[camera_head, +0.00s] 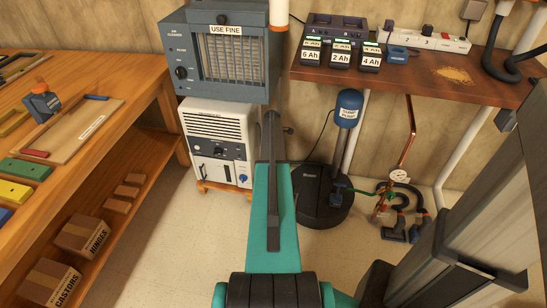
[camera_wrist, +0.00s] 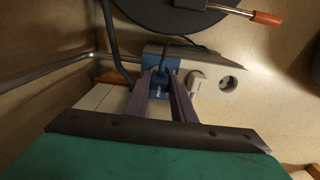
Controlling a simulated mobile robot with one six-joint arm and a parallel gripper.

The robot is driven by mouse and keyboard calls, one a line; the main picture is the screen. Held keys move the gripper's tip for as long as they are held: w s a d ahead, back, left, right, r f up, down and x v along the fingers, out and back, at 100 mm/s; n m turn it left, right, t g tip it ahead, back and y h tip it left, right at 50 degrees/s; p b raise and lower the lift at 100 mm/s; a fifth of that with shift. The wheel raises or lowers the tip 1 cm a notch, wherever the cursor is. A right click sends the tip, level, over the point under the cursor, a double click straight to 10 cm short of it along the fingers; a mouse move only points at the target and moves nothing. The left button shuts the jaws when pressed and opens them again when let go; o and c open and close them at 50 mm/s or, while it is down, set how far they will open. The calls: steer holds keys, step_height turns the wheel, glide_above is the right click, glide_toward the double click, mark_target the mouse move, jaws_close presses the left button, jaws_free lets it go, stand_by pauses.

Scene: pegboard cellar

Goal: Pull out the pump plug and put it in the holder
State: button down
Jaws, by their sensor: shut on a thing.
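In the wrist view my gripper (camera_wrist: 161,84) has its two purple-grey fingers closed on a blue plug (camera_wrist: 160,92) with a pale label. A dark cable arcs up from the plug's area. In the head view my arm hides the gripper and plug. A small blue labelled piece (camera_head: 398,55) stands on the right bench; I cannot tell whether it is the holder.
The right bench (camera_head: 455,87) carries labelled battery packs and a white power strip (camera_head: 428,41). Below stand a blue sump pump cylinder (camera_head: 347,108), a black round base (camera_head: 314,195) and hoses.

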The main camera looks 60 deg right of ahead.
steer(key=shift+f, duration=2.1)
stand_by(4.8)
stand_by(0.8)
steer(key=c, duration=1.4)
jaws_free()
steer(key=shift+r, duration=0.1)
